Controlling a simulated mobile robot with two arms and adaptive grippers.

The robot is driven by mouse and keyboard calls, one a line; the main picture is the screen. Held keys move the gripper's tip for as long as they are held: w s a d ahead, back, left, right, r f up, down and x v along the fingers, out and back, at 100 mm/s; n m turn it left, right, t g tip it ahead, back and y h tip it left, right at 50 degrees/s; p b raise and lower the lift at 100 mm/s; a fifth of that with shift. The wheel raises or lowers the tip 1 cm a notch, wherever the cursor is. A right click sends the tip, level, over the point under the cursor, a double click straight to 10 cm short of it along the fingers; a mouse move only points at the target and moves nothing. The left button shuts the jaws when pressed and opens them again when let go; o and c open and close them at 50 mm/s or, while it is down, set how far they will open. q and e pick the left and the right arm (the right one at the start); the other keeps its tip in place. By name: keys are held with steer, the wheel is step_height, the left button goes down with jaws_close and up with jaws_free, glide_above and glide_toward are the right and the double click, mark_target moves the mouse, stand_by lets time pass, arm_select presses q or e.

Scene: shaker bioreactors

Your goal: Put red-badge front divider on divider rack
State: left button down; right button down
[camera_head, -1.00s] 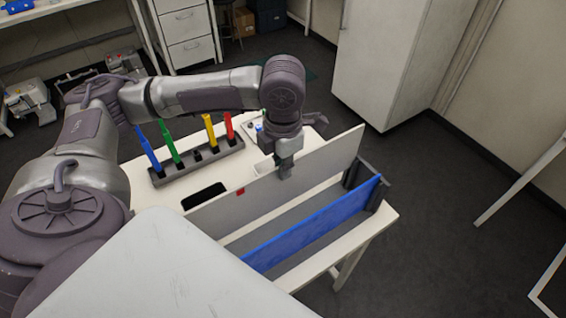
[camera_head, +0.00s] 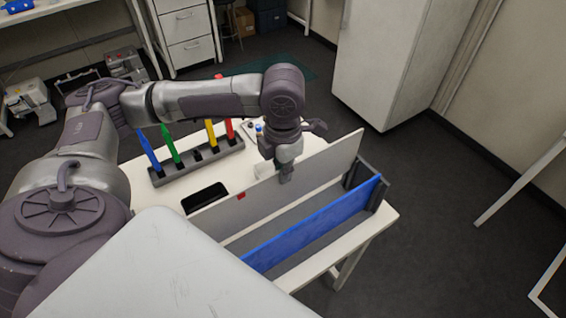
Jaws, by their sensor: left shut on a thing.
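My right gripper is not in view.
Behind the divider, a grey stand (camera_head: 200,160) holds blue, green, yellow and red upright tools. A black flat tray (camera_head: 205,197) lies on the white table (camera_head: 375,225). A white cabinet (camera_head: 395,60) stands beyond a stretch of open floor.

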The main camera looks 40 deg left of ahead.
mark_target(283, 188)
arm_select(q)
steer(key=shift+f, duration=0.25)
steer(key=shift+f, duration=0.4)
steer(key=shift+f, duration=0.45)
steer(key=shift+f, duration=0.3)
steer(key=shift+f, duration=0.15)
stand_by(0.4)
steer(key=shift+f, duration=0.6)
steer(key=shift+f, duration=0.25)
steer(key=shift+f, duration=0.35)
steer(key=shift+f, duration=0.35)
stand_by(0.3)
